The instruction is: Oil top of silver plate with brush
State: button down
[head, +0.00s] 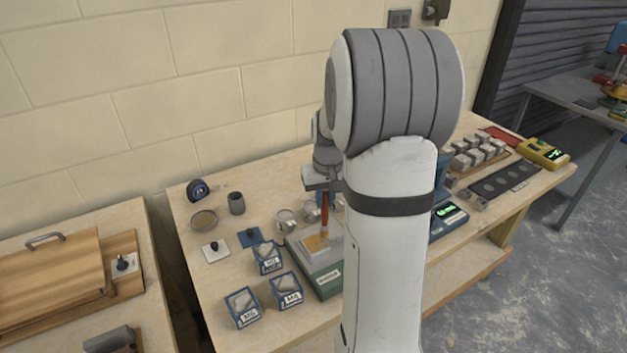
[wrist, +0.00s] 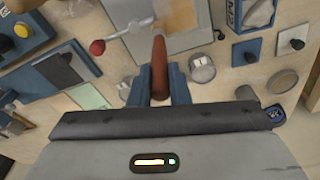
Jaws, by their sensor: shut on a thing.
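My gripper (head: 322,187) is shut on the red-brown handle of the brush (head: 323,213) and holds it upright, tip down, above the green-based device on the table. In the wrist view the brush handle (wrist: 160,58) stands between the two blue fingers. The silver plate (wrist: 204,32) lies beyond the handle at the top of that view, with a tan patch beside it. In the head view the brush tip is over a tan area on the device; I cannot tell whether it touches. My arm hides the right part of the device.
Several blue-edged boxes (head: 286,291) stand at the table's front left. A grey cup (head: 236,203), a round sieve (head: 203,220) and a tape measure (head: 198,189) are behind them. A red-knobbed lever (wrist: 97,47) is left of the handle in the wrist view.

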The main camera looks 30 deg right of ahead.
jog(key=shift+s+a, duration=0.15)
jog(key=shift+a, duration=0.3)
jog(key=a+r+p, duration=0.3)
jog(key=r+p, duration=0.1)
jog(key=r, duration=0.3)
jog(key=shift+r+p, duration=0.35)
jog(key=shift+r, duration=0.05)
dwell(0.5)
